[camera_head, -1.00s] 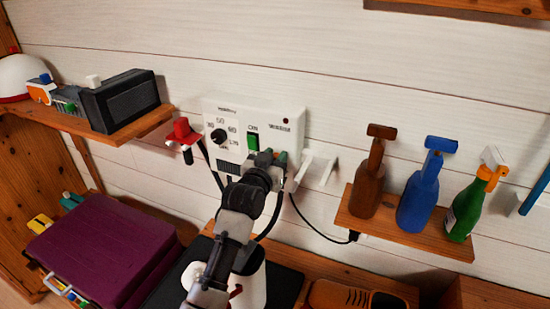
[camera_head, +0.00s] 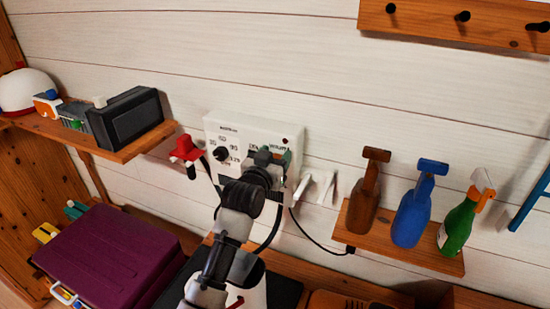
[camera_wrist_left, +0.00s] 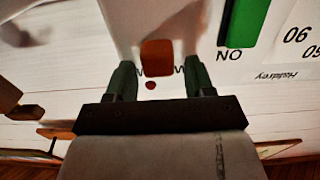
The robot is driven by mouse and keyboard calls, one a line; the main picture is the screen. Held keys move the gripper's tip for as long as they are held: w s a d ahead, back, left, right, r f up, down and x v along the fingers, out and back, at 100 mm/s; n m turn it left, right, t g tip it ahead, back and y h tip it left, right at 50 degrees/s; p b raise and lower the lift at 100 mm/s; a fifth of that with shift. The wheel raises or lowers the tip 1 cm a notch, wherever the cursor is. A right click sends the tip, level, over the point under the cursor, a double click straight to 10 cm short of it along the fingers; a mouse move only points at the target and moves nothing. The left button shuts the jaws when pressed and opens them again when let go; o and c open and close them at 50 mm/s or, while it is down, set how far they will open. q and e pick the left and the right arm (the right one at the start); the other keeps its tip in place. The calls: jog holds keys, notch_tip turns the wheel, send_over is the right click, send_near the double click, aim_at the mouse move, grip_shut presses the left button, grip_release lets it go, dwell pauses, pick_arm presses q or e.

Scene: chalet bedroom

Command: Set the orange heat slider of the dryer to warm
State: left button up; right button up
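The dryer (camera_head: 232,129) is a white box on the plank wall, with a black knob and printed labels on its face. My left gripper (camera_head: 274,160) is in front of the lower right part of the box and hides much of it. In the left wrist view the orange slider (camera_wrist_left: 157,58) lies between the two dark green fingers of my left gripper (camera_wrist_left: 160,80). The fingers are apart, with a gap on each side of the slider. A small red dot (camera_wrist_left: 151,85) is just below the slider. A green switch (camera_wrist_left: 244,22) is to the right. My right gripper is not in view.
A red part (camera_head: 185,149) hangs left of the dryer. A white bracket (camera_head: 324,187) sits to its right. A shelf (camera_head: 373,242) farther right holds brown, blue and green bottles. A left shelf (camera_head: 130,147) holds a black box (camera_head: 127,118). A purple case (camera_head: 110,255) lies below.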

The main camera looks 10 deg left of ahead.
pick_arm(q)
jog(key=shift+f, duration=0.1)
jog(key=shift+s+a+f, duration=0.1)
jog(key=shift+s, duration=0.35)
jog(key=s+a+b, duration=0.2)
jog(key=s+b, duration=0.1)
jog(key=s, duration=0.6)
jog(key=shift+s, duration=0.4)
